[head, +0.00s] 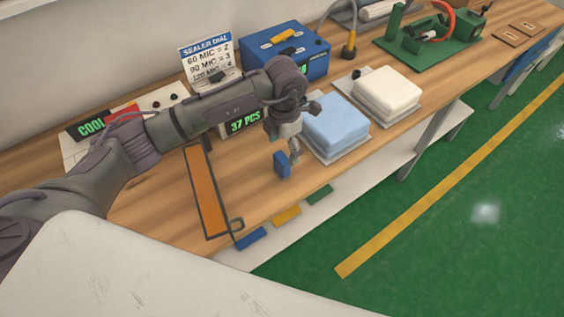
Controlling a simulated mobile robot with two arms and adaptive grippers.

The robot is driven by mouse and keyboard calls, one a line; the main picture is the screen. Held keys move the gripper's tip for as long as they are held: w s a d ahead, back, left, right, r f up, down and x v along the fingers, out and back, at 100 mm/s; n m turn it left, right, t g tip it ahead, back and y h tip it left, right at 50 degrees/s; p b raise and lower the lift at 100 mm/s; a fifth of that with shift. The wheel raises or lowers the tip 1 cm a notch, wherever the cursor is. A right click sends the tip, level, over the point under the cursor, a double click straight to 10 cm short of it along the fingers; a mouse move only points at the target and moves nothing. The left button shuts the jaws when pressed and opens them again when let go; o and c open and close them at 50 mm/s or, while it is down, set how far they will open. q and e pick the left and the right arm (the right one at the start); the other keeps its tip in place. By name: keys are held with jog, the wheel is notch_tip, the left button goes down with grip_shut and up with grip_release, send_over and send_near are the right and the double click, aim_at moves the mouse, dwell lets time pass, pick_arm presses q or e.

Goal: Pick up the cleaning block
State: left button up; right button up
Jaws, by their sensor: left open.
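A small blue block (282,166), which looks like the cleaning block, is upright at the front part of the wooden bench, left of the light-blue stack. My left gripper (294,153) is open and points down just above and beside the block's right side. Whether the fingers touch the block cannot be told. My left arm reaches in from the left and hides part of the bench behind it. My right gripper is not in view.
An orange strip in a dark frame (205,190) lies left of the block. Light-blue (337,122) and white (388,92) folded stacks sit to the right. A blue sealer box (284,52) and a dial sign (207,58) stand behind. Coloured pieces (287,217) line the front edge.

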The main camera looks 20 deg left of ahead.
aim_at(282, 157)
pick_arm(q)
jog(key=f, duration=0.1)
jog(key=f+p, duration=0.1)
jog(key=f, duration=0.1)
jog(key=f+p, duration=0.1)
jog(key=shift+s+a+f, duration=0.15)
jog(key=shift+a+f, duration=0.1)
jog(key=shift+f, duration=0.45)
jog(key=c, duration=1.3)
jog(key=shift+r, duration=0.15)
